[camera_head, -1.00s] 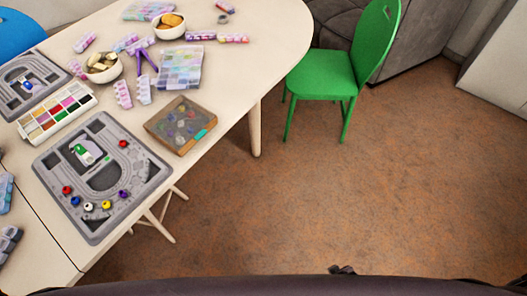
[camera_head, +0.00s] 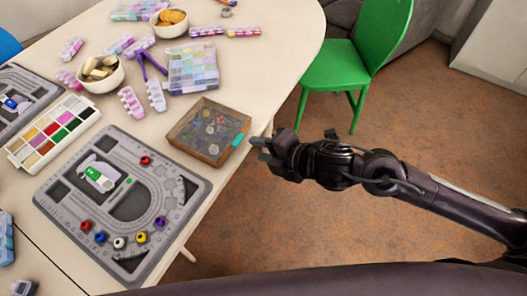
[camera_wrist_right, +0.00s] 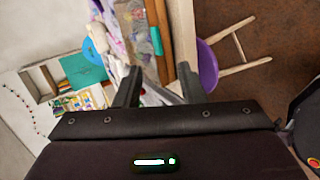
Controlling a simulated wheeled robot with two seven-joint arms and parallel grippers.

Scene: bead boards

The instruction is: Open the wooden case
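The wooden case (camera_head: 184,146) is a shallow square box with a clear top, shut, lying on the table near its right edge. Colored bits show inside it. A teal tab (camera_head: 238,141) sits on its right side. My right gripper (camera_head: 259,149) is just right of the tab, apart from the case, beyond the table edge. In the right wrist view my gripper (camera_wrist_right: 160,82) has its two fingers spread with nothing between them. The case's wooden side (camera_wrist_right: 163,65) and the teal tab (camera_wrist_right: 157,41) show ahead of the fingers. My left gripper is not in view.
A grey bead board (camera_head: 175,190) with several beads lies left of the case. A paint set (camera_head: 22,150), a bead organizer (camera_head: 193,70) and bowls crowd the table (camera_head: 280,60). A green chair (camera_head: 345,65) stands behind my right arm. The floor right of the table is open.

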